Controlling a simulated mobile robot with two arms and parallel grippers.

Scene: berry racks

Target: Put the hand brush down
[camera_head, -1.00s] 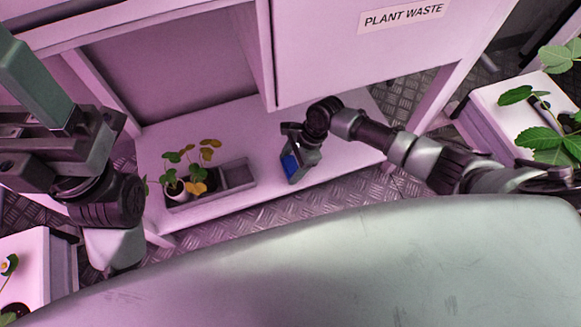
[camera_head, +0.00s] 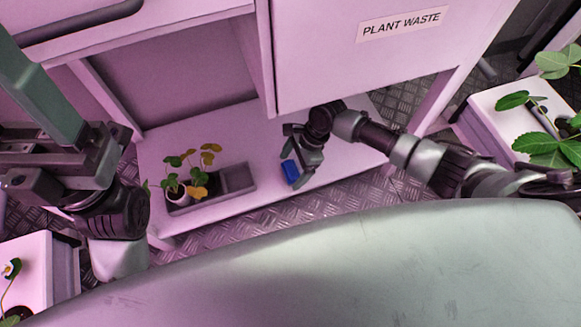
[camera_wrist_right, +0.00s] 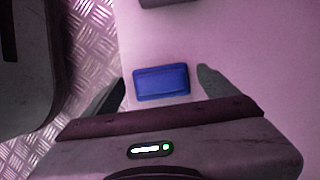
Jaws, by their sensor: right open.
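The hand brush shows as a blue block (camera_head: 291,172) on the pale low shelf (camera_head: 345,158). In the right wrist view the blue block (camera_wrist_right: 161,82) lies flat between my right gripper's spread fingertips (camera_wrist_right: 160,88), with a gap on each side. In the head view my right gripper (camera_head: 302,170) is open around the block, low over the shelf. Its bristles cannot be made out.
A grey tray (camera_head: 238,178) with potted seedlings (camera_head: 188,172) stands on the shelf left of the brush. A cabinet panel labelled PLANT WASTE (camera_head: 360,65) hangs above. A white planter (camera_head: 495,105) stands at right, another (camera_head: 35,262) at lower left. Bare shelf lies right of the brush.

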